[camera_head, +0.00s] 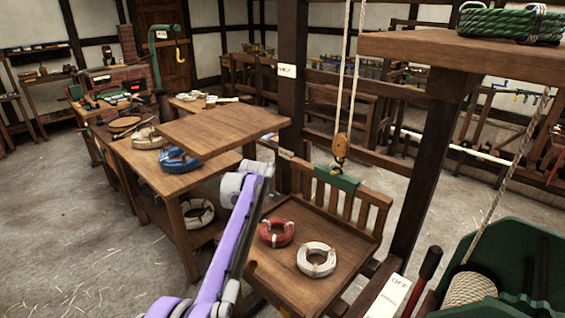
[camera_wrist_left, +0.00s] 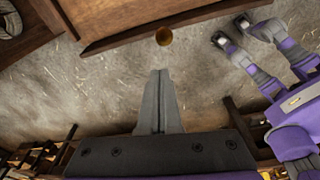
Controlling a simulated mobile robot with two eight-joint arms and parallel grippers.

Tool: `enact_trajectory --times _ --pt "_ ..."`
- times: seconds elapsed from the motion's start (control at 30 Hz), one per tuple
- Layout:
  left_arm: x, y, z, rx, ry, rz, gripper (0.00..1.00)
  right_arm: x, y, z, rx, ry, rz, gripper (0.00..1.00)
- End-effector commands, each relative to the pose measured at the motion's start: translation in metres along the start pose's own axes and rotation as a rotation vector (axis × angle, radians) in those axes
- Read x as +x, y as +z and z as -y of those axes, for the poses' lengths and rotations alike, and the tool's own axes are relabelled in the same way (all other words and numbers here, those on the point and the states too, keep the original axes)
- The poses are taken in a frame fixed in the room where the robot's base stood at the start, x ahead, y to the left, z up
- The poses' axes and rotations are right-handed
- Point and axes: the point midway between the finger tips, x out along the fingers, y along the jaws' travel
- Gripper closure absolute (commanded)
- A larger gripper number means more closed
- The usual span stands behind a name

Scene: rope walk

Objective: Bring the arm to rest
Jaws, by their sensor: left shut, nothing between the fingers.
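My left gripper (camera_wrist_left: 160,72) shows in the left wrist view, with its two grey fingers pressed together and nothing between them. It hangs over bare, straw-strewn floor (camera_wrist_left: 110,95), near the edge of a wooden board (camera_wrist_left: 215,18). In the head view a purple arm link of mine (camera_head: 222,240) rises from the bottom, left of the slatted wooden platform (camera_head: 290,290). The fingers cannot be made out there. My right gripper is not recognisable in either view.
A red coil (camera_head: 277,232) and a white coil (camera_head: 316,259) lie on the platform under a pulley block (camera_head: 340,146). A wooden table (camera_head: 160,183) stands left. A shelf with a green rope coil (camera_head: 512,22) and a green drum (camera_head: 525,255) are right. Left floor is open.

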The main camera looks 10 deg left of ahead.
Motion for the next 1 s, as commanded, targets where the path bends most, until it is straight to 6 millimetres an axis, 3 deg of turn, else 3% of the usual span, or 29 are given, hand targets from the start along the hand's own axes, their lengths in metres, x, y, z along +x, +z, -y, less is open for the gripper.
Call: enact_trajectory --times 0.13,0.27,0.53,0.77,1.0 --pt "-0.015 -0.013 0.01 0.144 0.021 0.03 1.0 -0.001 -0.001 0.0 0.0 0.0 0.0 0.5" --pt "-0.034 -0.037 0.031 0.396 0.068 0.073 1.0 -0.001 -0.001 0.0 0.0 0.0 -0.001 0.5" --pt "-0.047 -0.099 0.096 0.969 0.22 0.127 1.0 -0.003 -0.003 0.0 0.0 0.0 -0.002 0.5" --pt "-0.026 -0.155 0.164 1.445 0.387 0.103 1.0 -0.004 -0.004 0.0 0.0 0.0 -0.003 0.5" --pt "0.025 -0.207 0.235 1.903 0.573 0.0 1.0 -0.005 -0.005 0.0 0.0 0.0 -0.004 0.5"
